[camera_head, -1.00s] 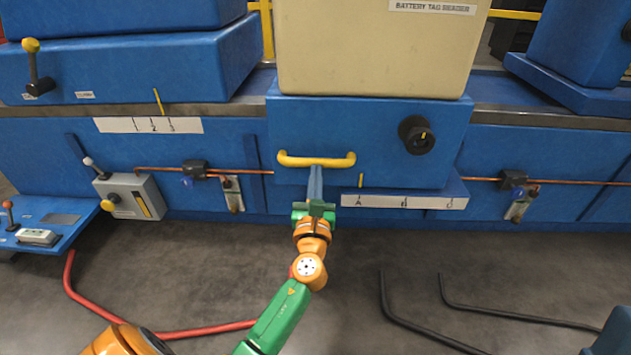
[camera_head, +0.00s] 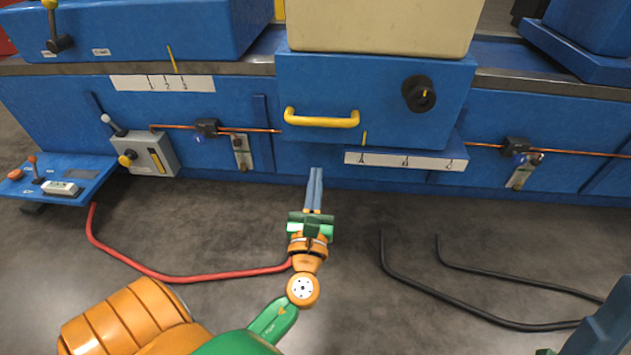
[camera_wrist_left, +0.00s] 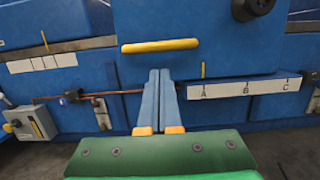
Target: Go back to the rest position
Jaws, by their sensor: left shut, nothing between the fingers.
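My left gripper (camera_head: 314,190) is shut and empty, its two blue-grey fingers together, held above the floor in front of the blue bench. It also shows in the left wrist view (camera_wrist_left: 160,98). The yellow handle (camera_head: 321,119) on the blue drawer-like box (camera_head: 375,95) lies beyond the fingertips, apart from them; it also shows in the left wrist view (camera_wrist_left: 160,46). My right gripper is not clearly seen; only a blue-grey piece shows at the lower right edge of the head view.
A black knob (camera_head: 419,94) sits right of the handle. A grey box with levers (camera_head: 147,154) and a small blue side table (camera_head: 90,185) stand at the left. A red hose (camera_head: 150,270) and black hoses (camera_head: 450,300) lie on the floor. The floor between them is clear.

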